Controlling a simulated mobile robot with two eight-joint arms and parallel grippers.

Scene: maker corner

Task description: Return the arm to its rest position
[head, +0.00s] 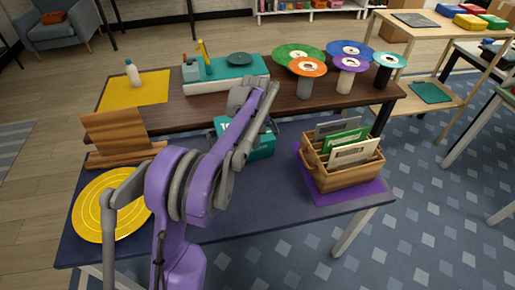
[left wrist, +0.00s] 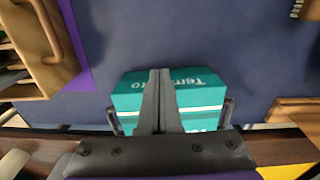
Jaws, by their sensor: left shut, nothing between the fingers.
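My left arm (head: 190,190) reaches from the bottom of the head view over the dark blue table. My left gripper (head: 237,108) is above the teal box (head: 262,147), and the arm partly covers both. In the left wrist view the two fingers of my left gripper (left wrist: 160,75) are together with nothing between them. The teal box (left wrist: 200,93), with white lettering, shows behind the fingers. I cannot tell how large the gap between fingers and box is. My right gripper is not in view.
A wooden crate of sleeves (head: 345,180) stands on a purple mat (head: 312,192) at right. A yellow ringed disc (head: 88,210) and wooden stand (head: 115,135) are at left. Behind, a brown shelf (head: 180,118) holds a turntable (head: 225,88), a bottle (head: 133,76) and several disc stands (head: 305,85).

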